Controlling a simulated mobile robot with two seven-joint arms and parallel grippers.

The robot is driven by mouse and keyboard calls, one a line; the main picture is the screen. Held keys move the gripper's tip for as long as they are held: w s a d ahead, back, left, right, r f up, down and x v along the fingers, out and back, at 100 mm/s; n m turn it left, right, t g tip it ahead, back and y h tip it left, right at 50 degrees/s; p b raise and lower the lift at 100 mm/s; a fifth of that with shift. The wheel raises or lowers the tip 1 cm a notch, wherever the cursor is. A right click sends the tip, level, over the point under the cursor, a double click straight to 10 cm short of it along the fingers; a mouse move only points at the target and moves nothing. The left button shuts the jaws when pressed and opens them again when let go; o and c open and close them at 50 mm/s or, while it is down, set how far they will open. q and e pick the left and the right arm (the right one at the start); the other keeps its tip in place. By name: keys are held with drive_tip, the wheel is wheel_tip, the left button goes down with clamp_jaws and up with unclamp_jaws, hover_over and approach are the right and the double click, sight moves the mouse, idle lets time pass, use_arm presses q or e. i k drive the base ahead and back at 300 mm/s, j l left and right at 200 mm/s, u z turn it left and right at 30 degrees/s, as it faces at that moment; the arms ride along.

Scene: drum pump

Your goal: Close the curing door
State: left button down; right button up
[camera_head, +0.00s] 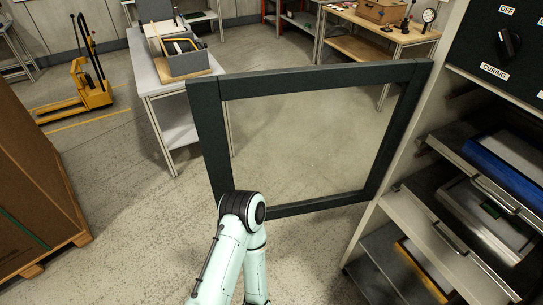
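The curing door (299,78) is a dark grey frame around a clear pane. It stands wide open, swung out from the cabinet (398,205) on the right, where its right edge meets the cabinet's side. One of my pale green arms rises from the bottom, and its bent black joint overlaps the door's lower left corner. I cannot tell whether the joint touches the frame. Neither gripper shows. The cabinet's shelves are exposed. A control panel (516,38) above them has a black knob (508,43) and labels OFF and CURING.
Inside the cabinet are a blue-edged tray (497,168) and a metal screen frame (487,222). A brown crate (38,190) on a pallet stands at left. A workbench (147,70) holding a grey toolbox (188,58) is behind the door.

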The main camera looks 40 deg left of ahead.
sight(205, 95)
drive_tip(key=k+j+u, duration=0.1)
drive_tip(key=j+u, duration=0.15)
drive_tip(key=j, duration=0.85)
drive_tip(key=j+z, duration=0.3)
drive_tip(key=j, duration=0.2)
drive_tip(key=j+z, duration=0.3)
drive_tip(key=j, duration=0.2)
drive_tip(key=j+z, duration=0.25)
drive_tip(key=z, duration=0.15)
drive_tip(key=j+z, duration=0.25)
drive_tip(key=z, duration=0.15)
drive_tip(key=j+z, duration=0.25)
drive_tip(key=z, duration=0.15)
drive_tip(key=j+z, duration=0.3)
drive_tip(key=j, duration=0.15)
drive_tip(key=i+j+z, duration=0.1)
drive_tip(key=j+z, duration=0.25)
drive_tip(key=i+j+u, duration=0.1)
drive_tip(key=j+u, duration=0.3)
drive_tip(key=j, duration=0.1)
